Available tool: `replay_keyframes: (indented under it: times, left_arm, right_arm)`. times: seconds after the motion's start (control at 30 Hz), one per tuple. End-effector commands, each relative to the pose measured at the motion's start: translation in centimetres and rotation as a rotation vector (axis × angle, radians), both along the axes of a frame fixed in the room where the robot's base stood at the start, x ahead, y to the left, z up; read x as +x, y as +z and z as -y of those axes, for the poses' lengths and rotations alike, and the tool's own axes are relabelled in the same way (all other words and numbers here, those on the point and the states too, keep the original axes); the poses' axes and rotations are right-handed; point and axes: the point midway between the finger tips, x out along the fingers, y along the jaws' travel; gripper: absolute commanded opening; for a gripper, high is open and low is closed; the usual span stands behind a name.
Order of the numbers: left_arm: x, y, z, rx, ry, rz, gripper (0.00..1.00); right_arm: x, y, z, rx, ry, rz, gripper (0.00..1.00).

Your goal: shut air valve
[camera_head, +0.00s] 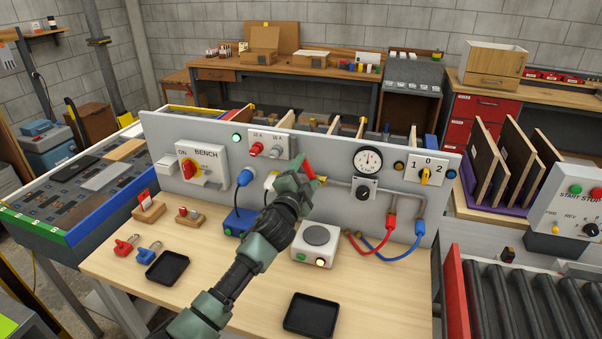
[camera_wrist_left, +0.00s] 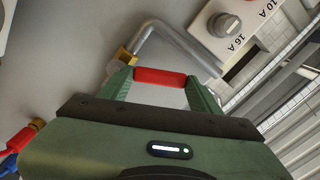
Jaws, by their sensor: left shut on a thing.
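The air valve's red lever handle (camera_head: 309,166) is on the grey upright panel (camera_head: 225,137), left of the pressure gauge. In the head view it slants up and to the left from its brass fitting (camera_head: 322,180). My left gripper (camera_head: 299,173) is at the handle and partly hides it. In the left wrist view the red handle (camera_wrist_left: 160,77) lies crosswise between the two green fingers, which are shut on it. The brass fitting (camera_wrist_left: 125,56) and a bent grey pipe (camera_wrist_left: 178,38) show just beyond. My right gripper is not in view.
The gauge (camera_head: 368,160) and a black knob (camera_head: 363,189) sit right of the valve. A BENCH switch (camera_head: 190,168) and a two-knob plate (camera_head: 268,148) are to the left. Below are a white box (camera_head: 316,242), red and blue hoses, and black trays (camera_head: 311,315) on the wooden bench.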

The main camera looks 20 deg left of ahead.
Motion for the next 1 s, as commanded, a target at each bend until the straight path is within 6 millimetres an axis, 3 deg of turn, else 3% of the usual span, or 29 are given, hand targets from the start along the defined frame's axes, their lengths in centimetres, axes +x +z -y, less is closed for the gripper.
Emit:
replay_keyframes:
  times: [0.5,1.0]
  left_arm:
    - [-0.1,0.4,2.2,0.392,-0.002,0.011,0.0]
    - [-0.1,0.3,2.9,0.498,-0.003,0.014,0.0]
  right_arm:
    - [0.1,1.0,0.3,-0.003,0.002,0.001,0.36]
    - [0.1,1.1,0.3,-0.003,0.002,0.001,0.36]
